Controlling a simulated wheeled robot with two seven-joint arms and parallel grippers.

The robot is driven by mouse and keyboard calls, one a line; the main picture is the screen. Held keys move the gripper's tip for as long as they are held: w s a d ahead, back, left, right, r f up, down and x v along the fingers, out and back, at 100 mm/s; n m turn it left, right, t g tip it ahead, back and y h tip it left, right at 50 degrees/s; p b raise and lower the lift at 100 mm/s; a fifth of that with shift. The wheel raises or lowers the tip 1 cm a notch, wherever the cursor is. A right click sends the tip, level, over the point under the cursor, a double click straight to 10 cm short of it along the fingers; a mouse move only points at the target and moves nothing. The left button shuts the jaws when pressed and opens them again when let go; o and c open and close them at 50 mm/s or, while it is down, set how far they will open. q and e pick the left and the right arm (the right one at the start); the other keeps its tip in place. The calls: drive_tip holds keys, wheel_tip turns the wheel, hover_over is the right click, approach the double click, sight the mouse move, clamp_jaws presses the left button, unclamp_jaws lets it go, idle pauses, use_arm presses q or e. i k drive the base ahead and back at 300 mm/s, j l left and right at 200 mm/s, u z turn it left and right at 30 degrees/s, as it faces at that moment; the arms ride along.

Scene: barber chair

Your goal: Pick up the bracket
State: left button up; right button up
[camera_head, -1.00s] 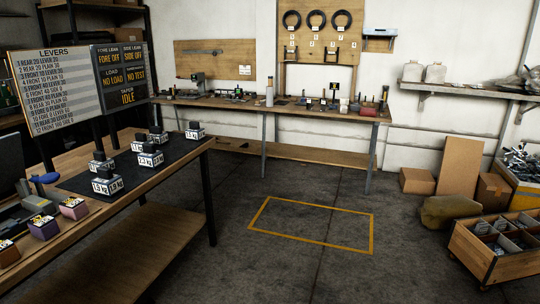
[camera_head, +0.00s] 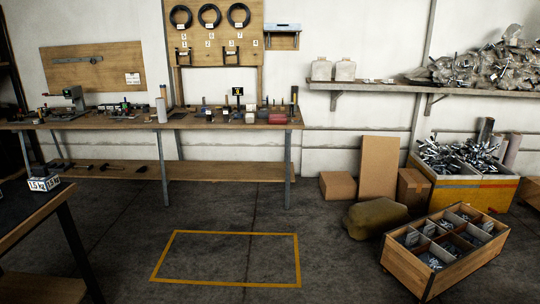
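Neither of my grippers is in view. I cannot tell for certain which thing is the bracket. Two small dark U-shaped pieces, one on the left (camera_head: 183,57) and one on the right (camera_head: 231,57), hang on the wooden wall board (camera_head: 208,20), below three black rings (camera_head: 210,15). They are too small to make out well. Several small tools and parts stand on the long workbench (camera_head: 100,122) under the board, and a crate (camera_head: 410,268) at the right holds metal parts in compartments.
A yellow rectangle (camera_head: 225,284) is marked on the open floor. Cardboard boxes (camera_head: 378,167), an olive sack (camera_head: 375,219) and a bin of metal parts (camera_head: 463,190) stand at the right. A wall shelf (camera_head: 390,87) is above them. A table corner (camera_head: 40,208) with a weight block (camera_head: 44,184) is at left.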

sight(208, 112)
drive_tip(key=i, duration=2.9)
drive_tip(key=i+l+u, duration=0.1)
drive_tip(key=i+u, duration=0.25)
drive_tip(key=i, duration=0.25)
drive_tip(key=i+l+u, duration=0.35)
drive_tip(key=i, duration=0.2)
drive_tip(key=i+l+u, duration=0.3)
drive_tip(key=i, duration=0.25)
